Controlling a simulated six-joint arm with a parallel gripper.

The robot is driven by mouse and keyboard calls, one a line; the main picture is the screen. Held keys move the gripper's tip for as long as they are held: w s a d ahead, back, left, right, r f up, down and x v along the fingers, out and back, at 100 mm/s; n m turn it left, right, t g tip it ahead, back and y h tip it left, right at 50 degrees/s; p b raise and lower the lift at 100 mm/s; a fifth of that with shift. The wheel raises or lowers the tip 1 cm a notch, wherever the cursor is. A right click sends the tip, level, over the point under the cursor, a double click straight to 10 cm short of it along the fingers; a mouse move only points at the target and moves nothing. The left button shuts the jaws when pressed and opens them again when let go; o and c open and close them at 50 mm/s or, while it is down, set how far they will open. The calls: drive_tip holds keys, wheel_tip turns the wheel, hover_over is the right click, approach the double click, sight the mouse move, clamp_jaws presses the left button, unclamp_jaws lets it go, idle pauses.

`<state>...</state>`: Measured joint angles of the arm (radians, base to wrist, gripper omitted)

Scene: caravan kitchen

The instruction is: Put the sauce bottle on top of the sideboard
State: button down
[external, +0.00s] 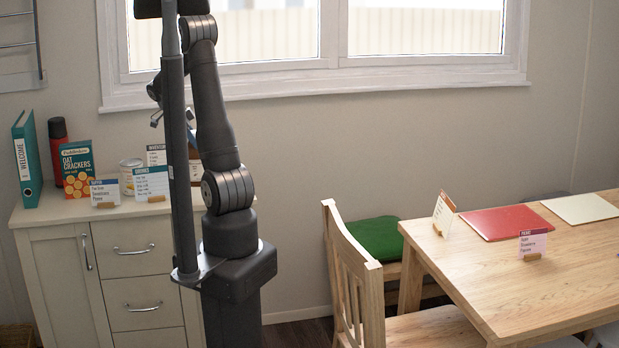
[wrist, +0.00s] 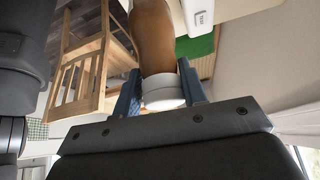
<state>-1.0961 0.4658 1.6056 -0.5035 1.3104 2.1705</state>
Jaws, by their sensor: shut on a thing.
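The sauce bottle, brown with a white cap (wrist: 152,40), is between the blue fingers of my gripper (wrist: 160,92) in the wrist view. The gripper is shut on it near the cap end. In the external view my arm stands in front of the sideboard (external: 58,262), a cream cabinet with drawers and a door at the left. The arm hides most of the gripper there. I cannot tell whether the bottle touches the sideboard.
On the sideboard are a teal binder (external: 27,160), a red flask (external: 59,150), a cracker box (external: 77,168), a tin (external: 131,175) and several cards, including one labelled card (external: 151,182). A wooden chair (external: 352,275) and table (external: 540,290) stand right.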

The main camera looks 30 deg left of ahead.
sight(193, 150)
drive_tip(key=shift+s+a+f, duration=0.1)
drive_tip(key=shift+a+f, duration=0.15)
drive_tip(key=shift+f, duration=1.9)
drive_tip(key=c, duration=0.9)
unclamp_jaws()
drive_tip(key=shift+f, duration=0.15)
drive_tip(key=v, duration=1.2)
